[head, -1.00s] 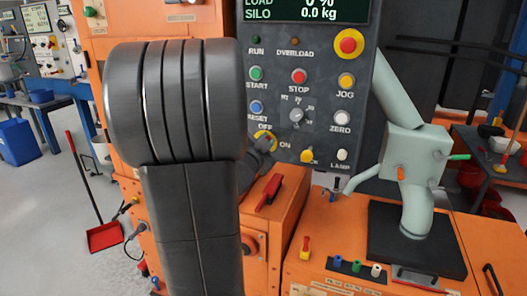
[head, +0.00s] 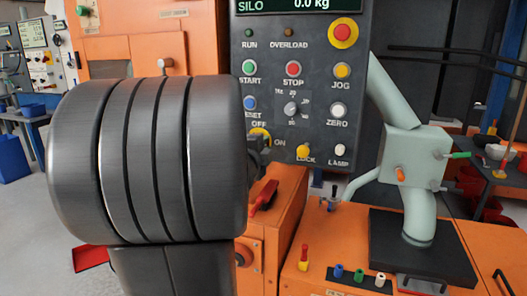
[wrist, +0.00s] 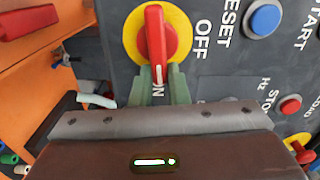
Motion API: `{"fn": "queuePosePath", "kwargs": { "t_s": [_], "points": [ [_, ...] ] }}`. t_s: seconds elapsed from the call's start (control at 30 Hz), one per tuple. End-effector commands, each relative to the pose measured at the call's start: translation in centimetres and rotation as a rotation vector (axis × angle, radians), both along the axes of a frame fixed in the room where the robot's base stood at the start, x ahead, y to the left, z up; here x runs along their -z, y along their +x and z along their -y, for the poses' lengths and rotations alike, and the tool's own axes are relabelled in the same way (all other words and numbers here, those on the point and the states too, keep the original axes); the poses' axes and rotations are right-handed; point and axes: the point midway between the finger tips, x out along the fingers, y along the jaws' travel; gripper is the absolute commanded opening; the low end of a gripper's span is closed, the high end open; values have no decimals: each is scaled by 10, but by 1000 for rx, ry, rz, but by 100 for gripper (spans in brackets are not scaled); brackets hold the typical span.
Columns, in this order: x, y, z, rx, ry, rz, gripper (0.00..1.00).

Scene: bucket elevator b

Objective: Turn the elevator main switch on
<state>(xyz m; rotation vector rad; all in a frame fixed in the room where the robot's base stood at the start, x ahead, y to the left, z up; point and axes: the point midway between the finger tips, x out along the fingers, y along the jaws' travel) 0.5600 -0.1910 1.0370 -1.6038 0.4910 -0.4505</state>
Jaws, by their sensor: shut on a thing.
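The main switch is a red handle (wrist: 155,32) on a round yellow plate (wrist: 180,28) on the grey panel. In the wrist view the handle's white-marked end points down to the ON label, and OFF stands to the right. In the head view only a part of the yellow plate (head: 260,134) shows, with OFF above and ON to the right. My gripper (wrist: 161,82) has its greenish fingers around the marked end of the handle, shut on it. In the head view my gripper (head: 258,153) is mostly hidden behind my arm.
The panel has several close buttons, such as RESET (head: 250,103) and the yellow LOCK button (head: 303,152). A red emergency stop (head: 343,33) is at the upper right. A red lever (head: 264,195) stands below the switch. A pale green pipe (head: 417,155) rises at right.

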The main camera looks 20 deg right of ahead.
Motion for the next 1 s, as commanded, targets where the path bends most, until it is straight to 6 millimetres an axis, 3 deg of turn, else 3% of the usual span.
{"fn": "queuePosePath", "kwargs": {
  "t_s": [0.77,0.8,0.9,1.0],
  "points": [
    [6,0,-1,-3,90,53,0],
    [6,0,-1,-3,90,53,18],
    [5,0,-1,-3,89,54,36],
    [5,0,-1,-2,88,54,36]
  ]
}}
